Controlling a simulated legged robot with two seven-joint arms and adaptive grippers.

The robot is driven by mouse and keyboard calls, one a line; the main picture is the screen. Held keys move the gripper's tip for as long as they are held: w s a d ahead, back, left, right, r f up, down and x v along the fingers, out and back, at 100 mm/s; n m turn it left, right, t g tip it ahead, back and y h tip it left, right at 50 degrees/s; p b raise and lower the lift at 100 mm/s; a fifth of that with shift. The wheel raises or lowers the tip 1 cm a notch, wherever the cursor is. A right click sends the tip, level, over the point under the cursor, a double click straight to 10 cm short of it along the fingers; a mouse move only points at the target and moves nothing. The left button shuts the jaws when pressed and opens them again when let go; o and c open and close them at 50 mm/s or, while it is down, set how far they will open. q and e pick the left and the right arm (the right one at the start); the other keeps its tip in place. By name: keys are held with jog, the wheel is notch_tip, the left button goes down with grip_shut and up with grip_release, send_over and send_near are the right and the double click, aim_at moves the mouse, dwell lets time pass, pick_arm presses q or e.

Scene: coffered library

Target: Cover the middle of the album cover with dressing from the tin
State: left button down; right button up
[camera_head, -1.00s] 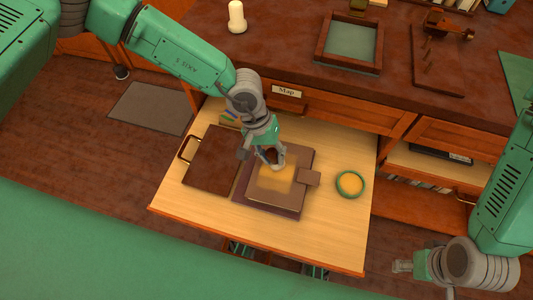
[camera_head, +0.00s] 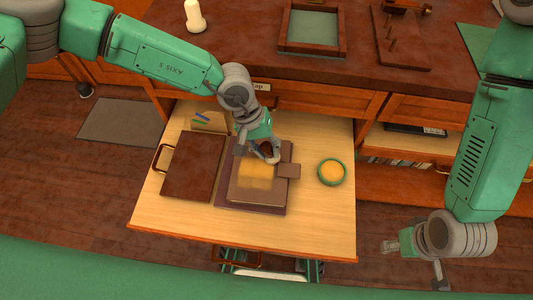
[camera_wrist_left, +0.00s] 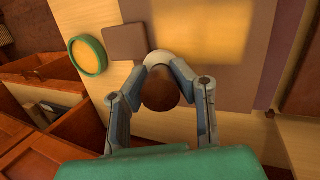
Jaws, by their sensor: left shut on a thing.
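The album (camera_head: 240,196) lies flat in the pulled-out drawer, its brown cover facing up. A blurry-edged yellow dressing patch (camera_head: 256,178) covers the middle of the cover; it also shows in the wrist view (camera_wrist_left: 205,40). The tin (camera_head: 332,173), green and round with yellow dressing inside, stands right of the album. My left gripper (camera_head: 264,154) is shut on an applicator with a round brown knob (camera_wrist_left: 160,92) and a pale pad (camera_wrist_left: 155,57). The pad is over the cover at the patch's edge; contact is unclear. My right gripper (camera_head: 392,246) hangs empty, away from the drawer; its fingers are too small to judge.
A dark brown board or case with a handle (camera_head: 192,168) lies left of the album. A framed tray (camera_head: 312,30) and a candle (camera_head: 195,17) stand on the desk top. The drawer's front strip is bare.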

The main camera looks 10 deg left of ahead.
pick_arm(q)
jog(key=shift+a+p, duration=0.3)
jog(key=shift+a, duration=0.7)
jog(key=shift+a+p, duration=0.55)
jog(key=shift+a, duration=2.8)
jog(key=shift+r, duration=0.1)
jog(key=shift+r+p, duration=2.15)
jog(key=shift+r, duration=0.8)
notch_tip(320, 180, up, 3)
jog(key=shift+p, duration=1.1)
